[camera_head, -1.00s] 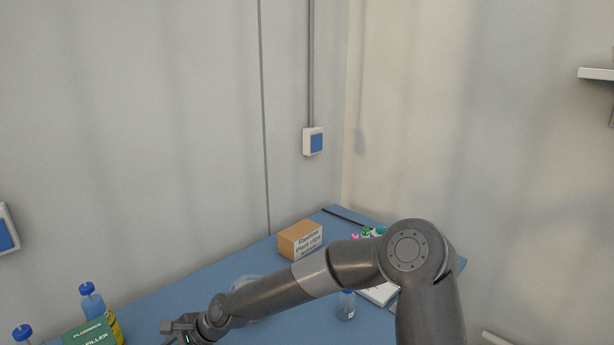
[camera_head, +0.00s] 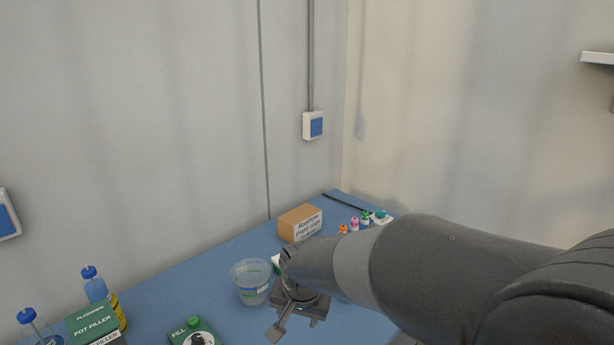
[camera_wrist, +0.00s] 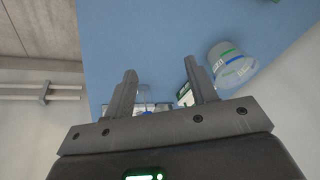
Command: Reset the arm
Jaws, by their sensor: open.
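My arm reaches in from the right in the head view, with my gripper (camera_head: 298,332) over the blue bench (camera_head: 230,322). In the wrist view my gripper (camera_wrist: 163,90) has its two fingers spread apart, with nothing held between them. A clear plastic cup (camera_head: 251,282) with coloured bands stands just left of my gripper; it also shows in the wrist view (camera_wrist: 230,66). A small clear bottle shows blurred beyond the fingers in the wrist view. My arm hides part of the bench's right side.
A brown cardboard box (camera_head: 300,222) stands at the back, with several small coloured-capped bottles to its right. At left are a green pot filler box (camera_head: 92,324), a yellow bottle (camera_head: 117,309) and a green fill pack (camera_head: 195,335). Walls (camera_head: 160,130) close the bench's back.

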